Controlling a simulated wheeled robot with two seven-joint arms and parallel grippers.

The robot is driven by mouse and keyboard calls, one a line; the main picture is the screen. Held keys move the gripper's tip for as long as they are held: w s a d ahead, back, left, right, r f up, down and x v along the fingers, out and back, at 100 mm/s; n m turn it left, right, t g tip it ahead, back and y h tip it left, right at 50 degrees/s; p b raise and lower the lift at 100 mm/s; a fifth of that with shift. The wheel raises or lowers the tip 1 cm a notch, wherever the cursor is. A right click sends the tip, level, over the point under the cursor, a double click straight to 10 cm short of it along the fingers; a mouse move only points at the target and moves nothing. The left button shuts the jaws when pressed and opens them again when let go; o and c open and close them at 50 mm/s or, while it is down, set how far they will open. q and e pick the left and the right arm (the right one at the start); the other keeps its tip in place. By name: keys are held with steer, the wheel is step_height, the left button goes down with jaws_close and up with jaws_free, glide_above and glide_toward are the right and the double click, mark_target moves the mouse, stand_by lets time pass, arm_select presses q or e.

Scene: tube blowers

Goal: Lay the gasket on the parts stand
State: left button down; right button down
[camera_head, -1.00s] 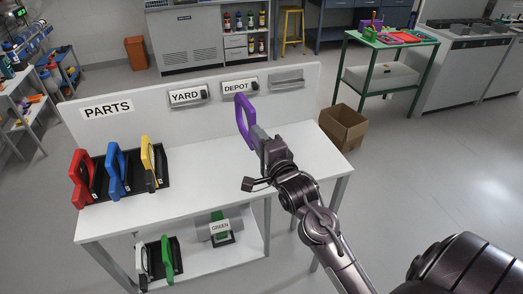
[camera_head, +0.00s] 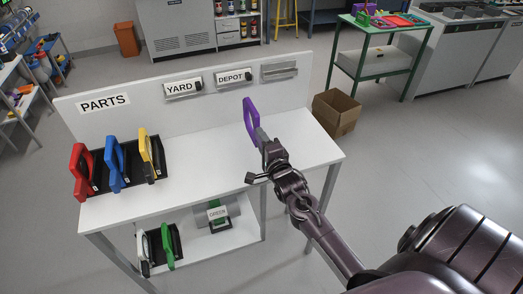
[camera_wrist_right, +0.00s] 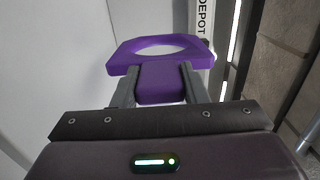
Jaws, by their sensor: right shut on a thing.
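My right gripper (camera_head: 262,136) is shut on the purple gasket (camera_head: 251,117), a flat ring with a tab. The gasket stands upright over the right part of the white stand marked PARTS (camera_head: 201,211). In the right wrist view, the gasket (camera_wrist_right: 126,51) has its tab between the two fingers (camera_wrist_right: 160,88), its ring beyond the fingertips. It appears clear of the stand top; the exact height cannot be told. My left gripper is not in view.
A black rack on the stand's left holds red (camera_head: 80,172), blue (camera_head: 114,163) and yellow (camera_head: 146,153) plates. A back panel carries YARD and DEPOT (camera_head: 234,78) signs. The stand top's middle is bare.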

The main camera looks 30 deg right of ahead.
steer(key=shift+f, duration=2.4)
steer(key=c, duration=0.9)
jaws_free()
steer(key=shift+o, duration=0.2)
